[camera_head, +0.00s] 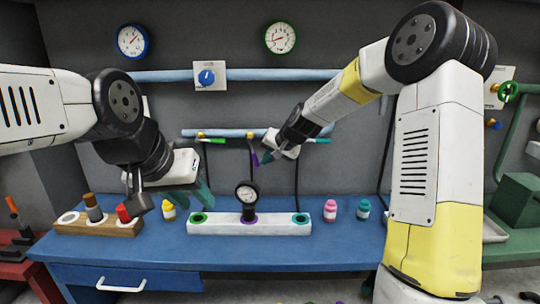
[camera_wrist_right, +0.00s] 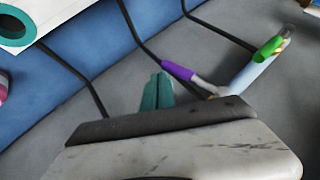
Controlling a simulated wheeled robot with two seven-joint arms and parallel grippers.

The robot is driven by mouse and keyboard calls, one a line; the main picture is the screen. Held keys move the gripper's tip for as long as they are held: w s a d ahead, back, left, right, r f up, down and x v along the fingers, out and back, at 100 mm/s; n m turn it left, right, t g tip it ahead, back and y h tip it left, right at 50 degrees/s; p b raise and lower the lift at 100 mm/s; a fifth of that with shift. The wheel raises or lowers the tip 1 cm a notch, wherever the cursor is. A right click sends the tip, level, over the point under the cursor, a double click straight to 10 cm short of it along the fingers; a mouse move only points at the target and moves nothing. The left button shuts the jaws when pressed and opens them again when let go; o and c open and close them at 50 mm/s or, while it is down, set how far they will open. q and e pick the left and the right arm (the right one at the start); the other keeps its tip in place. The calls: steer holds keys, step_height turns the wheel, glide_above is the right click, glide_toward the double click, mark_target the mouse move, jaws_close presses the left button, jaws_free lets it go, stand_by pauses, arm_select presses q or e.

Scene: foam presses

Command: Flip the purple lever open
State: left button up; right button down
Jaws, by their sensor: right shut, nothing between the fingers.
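The purple lever (camera_head: 255,158) hangs down at a slant from the middle of a short blue pipe on the back wall. It also shows in the right wrist view (camera_wrist_right: 177,71), reaching away from a pale valve body. My right gripper (camera_head: 266,157) is shut and empty, just right of the lever in the head view. In the right wrist view its teal fingertips (camera_wrist_right: 157,88) are together, left of and close to the lever; I cannot tell whether they touch it. My left gripper (camera_head: 190,196) is low at the left over the table, its teal fingers apart and nothing seen between them.
Black hoses hang below. A white block (camera_head: 275,228) with a pressure gauge (camera_head: 247,193) stands on the blue table. Pink (camera_head: 330,210) and teal (camera_head: 363,208) bottles stand right of it.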

steer(key=shift+a+f, duration=0.65)
steer(key=shift+a, duration=0.35)
